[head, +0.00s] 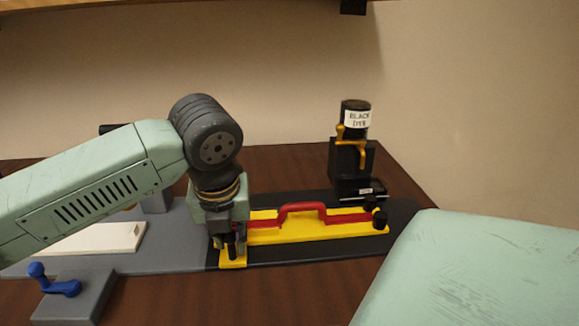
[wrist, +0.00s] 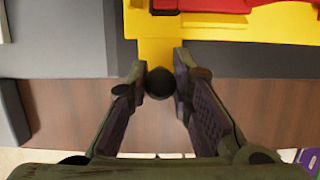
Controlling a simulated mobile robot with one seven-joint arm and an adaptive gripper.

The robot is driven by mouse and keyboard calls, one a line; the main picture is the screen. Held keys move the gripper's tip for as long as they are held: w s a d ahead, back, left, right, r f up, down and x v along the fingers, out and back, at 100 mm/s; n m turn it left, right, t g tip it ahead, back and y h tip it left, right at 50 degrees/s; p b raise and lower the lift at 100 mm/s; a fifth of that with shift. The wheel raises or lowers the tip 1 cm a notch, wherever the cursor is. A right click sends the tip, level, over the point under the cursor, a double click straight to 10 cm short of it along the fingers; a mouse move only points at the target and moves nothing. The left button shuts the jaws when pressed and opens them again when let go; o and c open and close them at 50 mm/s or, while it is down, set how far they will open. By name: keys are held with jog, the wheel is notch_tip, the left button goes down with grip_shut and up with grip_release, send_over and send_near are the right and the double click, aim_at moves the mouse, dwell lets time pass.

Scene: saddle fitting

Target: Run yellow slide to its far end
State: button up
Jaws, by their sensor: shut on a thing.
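The yellow slide (head: 270,237) lies along a dark track (head: 300,250), with a red handle-shaped bar (head: 300,210) on top. Its left end sits at the grey plate's edge. In the wrist view the slide (wrist: 195,25) fills the upper middle, with part of the red bar (wrist: 285,20) at the right. My gripper (head: 231,250) is at the slide's left end, pointing down. In the wrist view, my gripper (wrist: 160,82) has its fingers on both sides of a round black knob (wrist: 159,84) at the slide's near edge, shut on it. The arm partly hides the slide's left end in the head view.
A black bottle labelled "BLACK DYE" (head: 357,118) stands in a black holder behind the track. A black knob (head: 380,218) is at the slide's right end. A blue lever (head: 55,283) and white slab (head: 95,238) are at left. A pale green surface (head: 480,270) fills the right front.

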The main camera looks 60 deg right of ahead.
jog(key=shift+s+d, duration=0.15)
jog(key=shift+s+d+b, duration=1.15)
jog(key=shift+s+d, duration=0.75)
jog(key=shift+s, duration=0.3)
jog(key=shift+s+d+b, duration=1.1)
jog(key=shift+s+d, duration=0.8)
jog(key=shift+s, duration=0.3)
jog(key=shift+o, duration=0.2)
jog(key=shift+s, duration=0.1)
jog(key=shift+o, duration=0.6)
jog(key=shift+s+d, duration=0.1)
jog(key=shift+s, duration=0.05)
jog(key=o, duration=0.7)
jog(key=shift+d, duration=0.1)
jog(key=shift+r, duration=0.1)
